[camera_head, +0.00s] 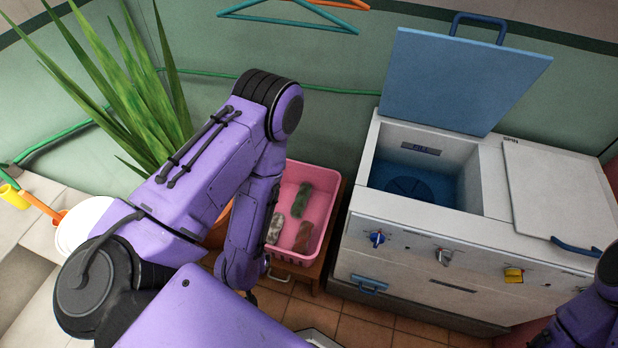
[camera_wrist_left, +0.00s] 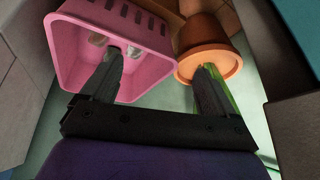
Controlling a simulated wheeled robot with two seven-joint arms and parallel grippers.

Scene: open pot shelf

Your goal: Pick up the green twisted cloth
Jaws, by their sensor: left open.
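The green twisted cloth (camera_head: 301,200) lies in the pink basket (camera_head: 324,192), toward its back. A greyish-white cloth (camera_head: 275,228) and a reddish-brown cloth (camera_head: 303,237) lie in front of it. In the left wrist view, my left gripper (camera_wrist_left: 157,82) is open with nothing between its fingers. One finger overlaps the pink basket (camera_wrist_left: 68,58) and the other overlaps an orange pot. Pale pieces (camera_wrist_left: 97,40) show inside the basket there; I cannot make out the green cloth in that view. In the head view my left arm hides most of its gripper. My right gripper is out of view.
The orange pot (camera_wrist_left: 205,48) stands close beside the basket. A tall green plant (camera_head: 130,95) is at the left. A white washing machine (camera_head: 400,225) with its blue lid (camera_head: 460,80) raised stands right of the basket. A hanger (camera_head: 290,20) is above.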

